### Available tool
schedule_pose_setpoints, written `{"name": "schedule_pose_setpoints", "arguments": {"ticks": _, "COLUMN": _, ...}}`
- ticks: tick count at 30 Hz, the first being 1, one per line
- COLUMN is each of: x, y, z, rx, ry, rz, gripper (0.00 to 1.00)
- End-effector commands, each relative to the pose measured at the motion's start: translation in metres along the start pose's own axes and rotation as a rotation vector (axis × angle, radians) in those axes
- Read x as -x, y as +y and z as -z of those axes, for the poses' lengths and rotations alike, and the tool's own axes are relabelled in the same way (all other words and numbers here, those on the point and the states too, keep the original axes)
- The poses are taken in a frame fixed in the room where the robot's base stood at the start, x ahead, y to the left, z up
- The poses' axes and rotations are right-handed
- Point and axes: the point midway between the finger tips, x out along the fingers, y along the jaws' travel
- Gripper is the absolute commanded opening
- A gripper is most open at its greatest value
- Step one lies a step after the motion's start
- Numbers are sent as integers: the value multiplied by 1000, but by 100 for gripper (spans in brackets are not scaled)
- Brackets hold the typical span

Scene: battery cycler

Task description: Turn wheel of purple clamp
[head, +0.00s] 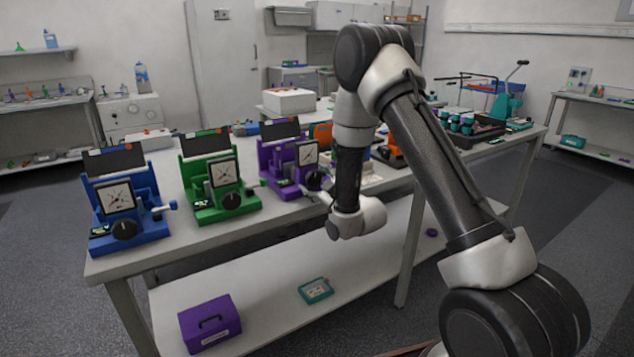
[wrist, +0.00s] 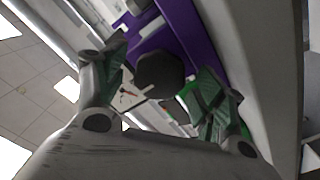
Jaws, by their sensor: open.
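The purple clamp (head: 285,163) stands on the table as the rightmost of a row with a green clamp and a blue clamp. It has a square dial on its front. In the wrist view the purple body (wrist: 190,30) fills the top middle, and its dark faceted wheel (wrist: 160,74) lies between my fingers. In the head view the purple clamp's wheel (head: 313,180) is at its lower right front, near my arm. My gripper (wrist: 165,88) is open, with one green-padded finger on each side of the wheel. I cannot tell whether either finger touches it.
The green clamp (head: 217,181) and blue clamp (head: 124,202) stand to the left on the table (head: 240,224). A purple box (head: 209,322) and a teal device (head: 316,290) lie on the lower shelf. More equipment, including a dark tray (head: 468,137), crowds the table's right part.

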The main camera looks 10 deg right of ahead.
Motion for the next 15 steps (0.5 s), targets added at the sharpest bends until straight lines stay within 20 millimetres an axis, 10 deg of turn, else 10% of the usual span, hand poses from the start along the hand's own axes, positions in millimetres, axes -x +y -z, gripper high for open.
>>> {"name": "schedule_pose_setpoints", "arguments": {"ticks": 4, "x": 0, "y": 0, "z": 0, "rx": 0, "ry": 0, "rz": 0, "gripper": 70}}
{"name": "schedule_pose_setpoints", "arguments": {"ticks": 12, "x": 0, "y": 0, "z": 0, "rx": 0, "ry": 0, "rz": 0, "gripper": 25}}
{"name": "schedule_pose_setpoints", "arguments": {"ticks": 15, "x": 0, "y": 0, "z": 0, "rx": -1, "ry": 0, "rz": 1, "gripper": 25}}
